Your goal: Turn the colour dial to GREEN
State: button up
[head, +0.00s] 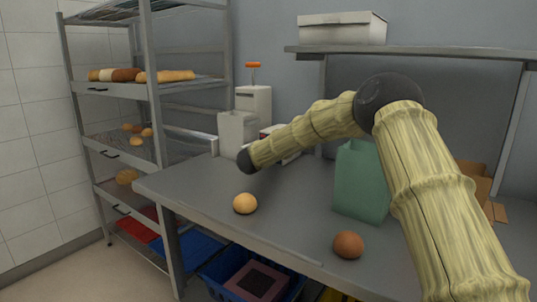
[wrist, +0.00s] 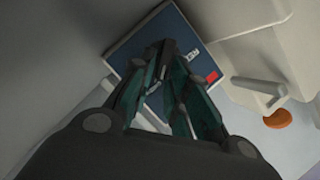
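In the wrist view, my gripper (wrist: 165,62) reaches over a dark blue panel (wrist: 127,50) with a pale border. Its two dark fingers with teal sides draw close together at the tips, over the middle of the panel. The tips hide what lies there, so I cannot make out the dial or whether the fingers hold it. A red square (wrist: 212,77) and a small pale label (wrist: 190,53), too blurred to read surely, show to the right of the fingers. In the head view my arm hides most of the panel's device, and my gripper cannot be made out.
A pale machine (head: 238,133) with an orange knob (head: 253,65) stands at the table's back left. A bread rack (head: 152,100) stands left.

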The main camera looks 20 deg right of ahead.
jog(key=shift+o, duration=1)
jog(key=v, duration=1.2)
